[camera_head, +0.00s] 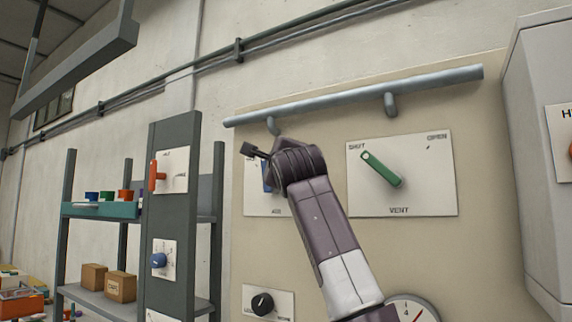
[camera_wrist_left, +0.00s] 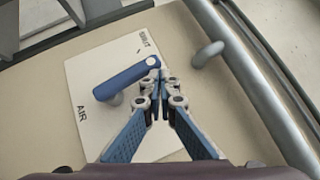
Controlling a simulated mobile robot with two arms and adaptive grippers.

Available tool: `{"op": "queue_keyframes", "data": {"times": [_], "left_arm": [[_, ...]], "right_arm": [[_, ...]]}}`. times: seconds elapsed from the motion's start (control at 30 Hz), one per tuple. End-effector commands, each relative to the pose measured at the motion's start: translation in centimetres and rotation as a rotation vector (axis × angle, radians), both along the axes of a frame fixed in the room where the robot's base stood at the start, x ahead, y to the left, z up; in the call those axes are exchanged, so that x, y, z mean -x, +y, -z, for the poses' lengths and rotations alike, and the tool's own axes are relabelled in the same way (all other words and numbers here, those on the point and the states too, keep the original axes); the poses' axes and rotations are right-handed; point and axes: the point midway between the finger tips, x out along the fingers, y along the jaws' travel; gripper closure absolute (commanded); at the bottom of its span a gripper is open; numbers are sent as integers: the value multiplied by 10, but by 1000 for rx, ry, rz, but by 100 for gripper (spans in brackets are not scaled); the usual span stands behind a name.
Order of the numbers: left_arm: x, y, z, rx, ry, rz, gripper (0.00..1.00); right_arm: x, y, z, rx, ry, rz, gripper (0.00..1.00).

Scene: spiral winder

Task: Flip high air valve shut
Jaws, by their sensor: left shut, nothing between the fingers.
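The air valve is a blue lever on a white plate. In the left wrist view the blue lever (camera_wrist_left: 125,78) has a silver-capped end close to the SHUT word, and its other end points toward the AIR side of the plate (camera_wrist_left: 85,65). In the head view the blue lever (camera_head: 267,178) is mostly hidden behind my arm. My left gripper (camera_head: 250,150) is in front of the plate's upper edge. In the wrist view my left gripper (camera_wrist_left: 161,88) is shut and empty, its tips just beside the capped end; contact cannot be told. My right gripper is not in view.
A grey pipe rail (camera_head: 350,95) on brackets runs above the plates. A green lever (camera_head: 381,169) on the VENT plate is to the right. A black knob (camera_head: 262,303) and a gauge (camera_head: 412,308) are below. A grey cabinet (camera_head: 540,150) stands at the right, shelving (camera_head: 180,230) at the left.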

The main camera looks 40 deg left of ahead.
Motion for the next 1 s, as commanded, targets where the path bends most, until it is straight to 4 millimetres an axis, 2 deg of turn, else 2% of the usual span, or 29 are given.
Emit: {"op": "queue_keyframes", "data": {"times": [0.4, 1.0], "left_arm": [[9, 28, -5, -2, 0, -2, 100], [13, 49, -4, -1, 0, -1, 100]], "right_arm": [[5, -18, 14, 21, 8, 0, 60], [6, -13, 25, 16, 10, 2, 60]]}}
